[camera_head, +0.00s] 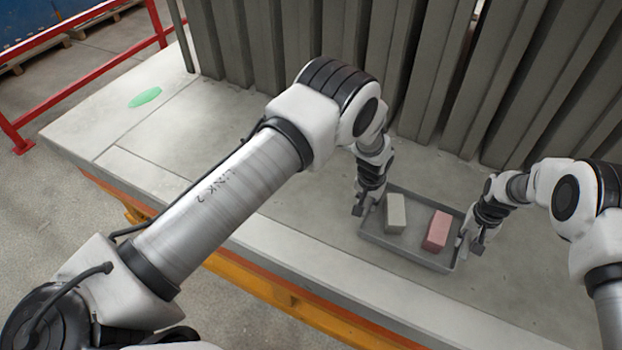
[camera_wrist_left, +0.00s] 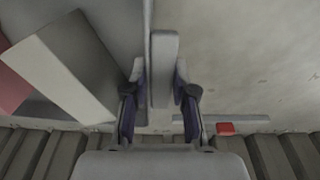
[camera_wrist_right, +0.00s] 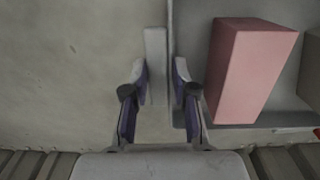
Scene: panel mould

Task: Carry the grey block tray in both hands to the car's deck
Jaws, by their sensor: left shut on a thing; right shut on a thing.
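The grey block tray (camera_head: 405,254) is on or just above the pale concrete surface, right of centre in the head view; I cannot tell whether it touches. A pale grey block (camera_head: 395,213) and a pink block (camera_head: 437,231) stand apart inside it. My left gripper (camera_head: 362,203) is shut on the tray's left end; its fingers flank a grey upright grip (camera_wrist_left: 163,65) in the left wrist view. My right gripper (camera_head: 468,241) is shut on the right end, around a similar grip (camera_wrist_right: 156,60) in the right wrist view.
Tall grey panels (camera_head: 340,50) stand in a row behind the tray. A green oval (camera_head: 145,97) marks the clear left part of the pale surface (camera_head: 200,125). An orange beam (camera_head: 262,290) runs below its front edge. A red railing (camera_head: 85,92) stands at far left.

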